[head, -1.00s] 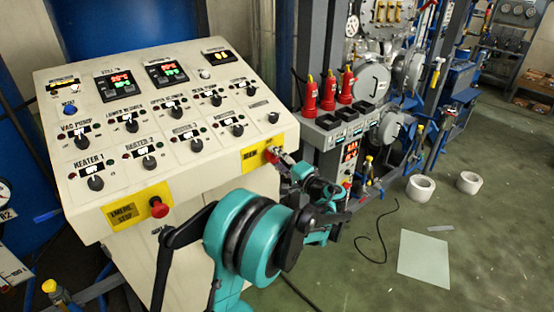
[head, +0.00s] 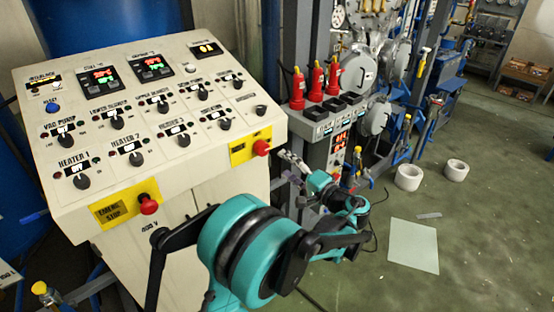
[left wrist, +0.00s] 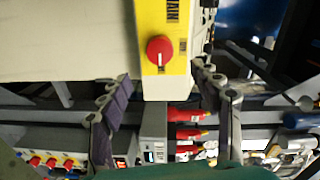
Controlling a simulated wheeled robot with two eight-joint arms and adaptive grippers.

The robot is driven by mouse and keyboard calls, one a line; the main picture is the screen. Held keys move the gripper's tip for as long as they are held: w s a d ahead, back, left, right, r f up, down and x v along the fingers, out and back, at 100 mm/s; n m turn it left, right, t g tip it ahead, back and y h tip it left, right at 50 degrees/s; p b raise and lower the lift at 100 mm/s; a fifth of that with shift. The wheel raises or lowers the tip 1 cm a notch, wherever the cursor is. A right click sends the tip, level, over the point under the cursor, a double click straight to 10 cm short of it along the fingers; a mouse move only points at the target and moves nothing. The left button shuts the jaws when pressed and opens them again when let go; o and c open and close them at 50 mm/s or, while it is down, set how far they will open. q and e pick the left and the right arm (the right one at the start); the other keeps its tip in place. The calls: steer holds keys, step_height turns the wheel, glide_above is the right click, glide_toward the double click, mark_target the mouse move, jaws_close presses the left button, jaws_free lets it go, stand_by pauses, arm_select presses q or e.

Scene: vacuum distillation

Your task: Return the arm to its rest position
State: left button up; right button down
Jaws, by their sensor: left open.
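My left arm, teal and black, reaches in from the bottom of the head view. My left gripper (head: 289,168) is open and empty, just right of the control panel's (head: 130,215) right front corner. In the left wrist view its two padded fingers (left wrist: 162,92) stand wide apart. A red knob on a yellow plate (head: 250,146) sits on that corner, apart from the fingers. The red knob (left wrist: 160,50) also shows beyond and between the fingers in the left wrist view. My right gripper is not in view.
A second red emergency stop (head: 148,204) juts from the panel's front. White rolls (head: 408,177) and a pale sheet (head: 413,246) lie on the floor at right. The green floor around them is mostly clear.

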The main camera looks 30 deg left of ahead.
arm_select(q)
steer(key=shift+s+d, duration=0.25)
steer(key=shift+d, duration=0.35)
steer(key=s+f+g+h, duration=0.1)
steer(key=s+f+h, duration=0.4)
steer(key=s+h, duration=0.5)
steer(key=s+d+f+n+h, duration=0.1)
steer(key=s+d+f+h, duration=0.1)
steer(key=s+d, duration=0.3)
steer(key=s+d+f+n+t+h, duration=0.1)
steer(key=s+d+h, duration=0.3)
steer(key=s, duration=0.5)
steer(key=shift+d+f, duration=0.4)
steer(key=shift+f, duration=0.4)
